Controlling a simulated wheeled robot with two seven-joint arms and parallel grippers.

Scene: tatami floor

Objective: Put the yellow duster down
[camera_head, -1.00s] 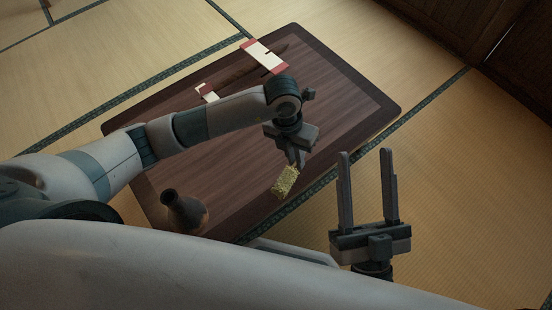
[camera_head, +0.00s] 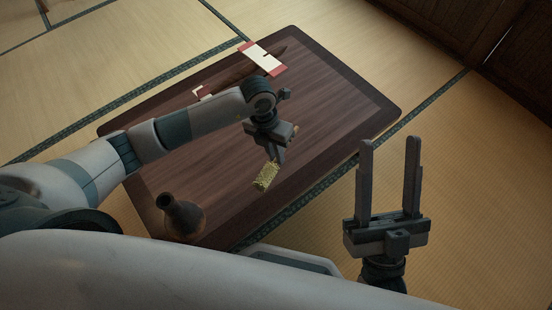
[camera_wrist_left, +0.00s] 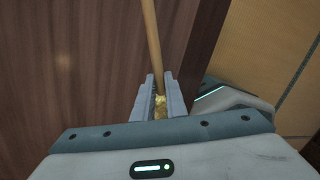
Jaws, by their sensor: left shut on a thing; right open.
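The yellow duster (camera_head: 266,177) has a fuzzy yellow head that hangs below my left gripper (camera_head: 276,158) over the dark wooden table (camera_head: 325,95). My left gripper is shut on the duster. In the left wrist view, a bit of yellow (camera_wrist_left: 160,106) shows between the fingers, and a brown wooden stick, seemingly its handle (camera_wrist_left: 150,40), runs up from there. I cannot tell whether the duster head touches the tabletop. My right gripper (camera_head: 389,143) is open and empty, fingers pointing up, off the table's near right side.
A dark vase (camera_head: 181,218) stands at the table's near left corner. A white and red paper item (camera_head: 263,58) lies at the far edge over a dark long thing. Another small white and red piece (camera_head: 202,92) is partly behind my left arm. The right part of the tabletop is clear.

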